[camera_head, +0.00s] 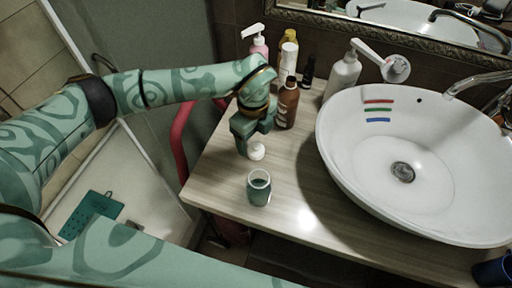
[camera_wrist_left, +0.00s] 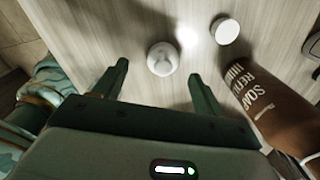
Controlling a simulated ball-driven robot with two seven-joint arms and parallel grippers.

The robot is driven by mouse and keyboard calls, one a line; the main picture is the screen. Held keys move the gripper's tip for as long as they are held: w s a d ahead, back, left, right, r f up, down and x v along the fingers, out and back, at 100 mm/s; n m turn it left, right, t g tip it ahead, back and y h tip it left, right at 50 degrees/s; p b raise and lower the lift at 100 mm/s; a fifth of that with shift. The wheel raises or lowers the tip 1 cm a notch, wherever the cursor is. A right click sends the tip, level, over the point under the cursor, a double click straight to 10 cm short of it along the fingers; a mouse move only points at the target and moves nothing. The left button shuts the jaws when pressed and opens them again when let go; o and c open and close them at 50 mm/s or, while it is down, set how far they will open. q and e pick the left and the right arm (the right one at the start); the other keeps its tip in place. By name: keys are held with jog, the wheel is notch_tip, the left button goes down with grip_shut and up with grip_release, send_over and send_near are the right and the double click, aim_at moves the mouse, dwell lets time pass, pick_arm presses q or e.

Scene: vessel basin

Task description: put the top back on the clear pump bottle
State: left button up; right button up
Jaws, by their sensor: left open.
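The clear bottle (camera_head: 259,188), topless with teal-grey contents, stands upright near the counter's front edge. A small white top (camera_head: 256,151) rests on the counter behind it, apart from it. My left gripper (camera_head: 241,150) points down close to the top. In the left wrist view the top (camera_wrist_left: 162,58) shows ahead of the fingertips and roughly between their lines, and the gripper (camera_wrist_left: 158,72) is open and empty. A pale disc (camera_wrist_left: 225,30) lies beyond; I cannot tell if it is the bottle's mouth. My right gripper is not in view.
A brown soap bottle (camera_head: 287,103) stands close right of my gripper; it also shows in the left wrist view (camera_wrist_left: 268,105). Several bottles stand behind, including a white pump bottle (camera_head: 343,75). The basin (camera_head: 335,150) fills the right. The counter front (camera_head: 305,190) is clear.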

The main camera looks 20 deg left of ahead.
aim_at(256, 145)
pick_arm(q)
jog(key=f, duration=0.3)
jog(key=f+b, duration=0.1)
jog(key=shift+w+d+f, duration=0.2)
jog(key=shift+d+f, duration=0.05)
jog(key=shift+f, duration=0.1)
jog(key=shift+r, duration=0.1)
jog(key=c, duration=1.1)
